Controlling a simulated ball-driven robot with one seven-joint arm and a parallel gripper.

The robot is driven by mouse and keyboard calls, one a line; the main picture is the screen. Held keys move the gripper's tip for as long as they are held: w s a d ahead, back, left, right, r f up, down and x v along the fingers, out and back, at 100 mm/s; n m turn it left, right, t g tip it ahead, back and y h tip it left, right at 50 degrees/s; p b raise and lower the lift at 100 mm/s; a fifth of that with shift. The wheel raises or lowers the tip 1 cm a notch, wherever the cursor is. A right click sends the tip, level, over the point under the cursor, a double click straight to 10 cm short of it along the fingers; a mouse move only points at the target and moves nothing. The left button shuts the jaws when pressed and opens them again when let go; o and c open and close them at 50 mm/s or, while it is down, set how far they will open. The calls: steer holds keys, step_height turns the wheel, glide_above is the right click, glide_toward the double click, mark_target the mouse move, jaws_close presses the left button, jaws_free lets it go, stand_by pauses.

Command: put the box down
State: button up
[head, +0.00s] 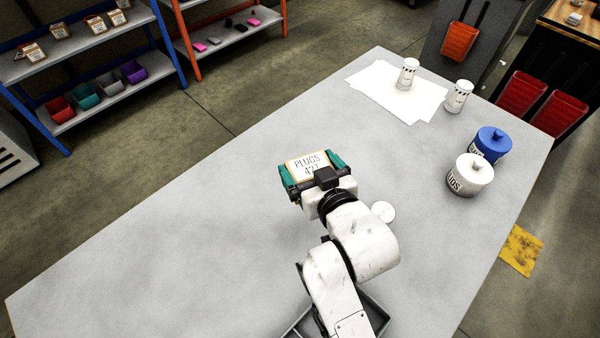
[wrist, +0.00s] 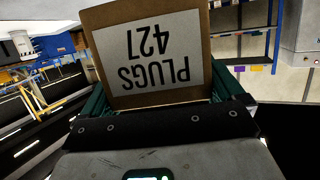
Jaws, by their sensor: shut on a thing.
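The box (head: 306,164) is small and brown, with a white label reading "PLUGS 427". It is between the green fingers of my gripper (head: 312,172), which is shut on it, over the middle of the grey table (head: 200,210). In the wrist view the box (wrist: 150,55) fills the upper middle, its label upside down, with my gripper's green fingers (wrist: 165,100) on both sides. The underside of the box is hidden, so I cannot tell whether it touches the table.
White sheets (head: 385,90) lie at the table's far end with a white canister (head: 408,75); another canister (head: 459,96) stands beside them. A blue lidded pot (head: 490,143) and a white one (head: 469,176) stand at right. The table's left part is clear.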

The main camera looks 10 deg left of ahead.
steer(key=shift+w+a+f, duration=0.45)
steer(key=shift+w+f, duration=0.45)
steer(key=shift+f, duration=0.7)
steer(key=shift+w+a+f, duration=0.5)
steer(key=shift+w+f, duration=0.4)
steer(key=shift+f, duration=0.65)
steer(key=shift+w+a+f, duration=0.45)
steer(key=shift+w+f, duration=0.45)
steer(key=shift+f, duration=0.7)
steer(key=shift+f, duration=0.1)
steer(key=o, duration=0.9)
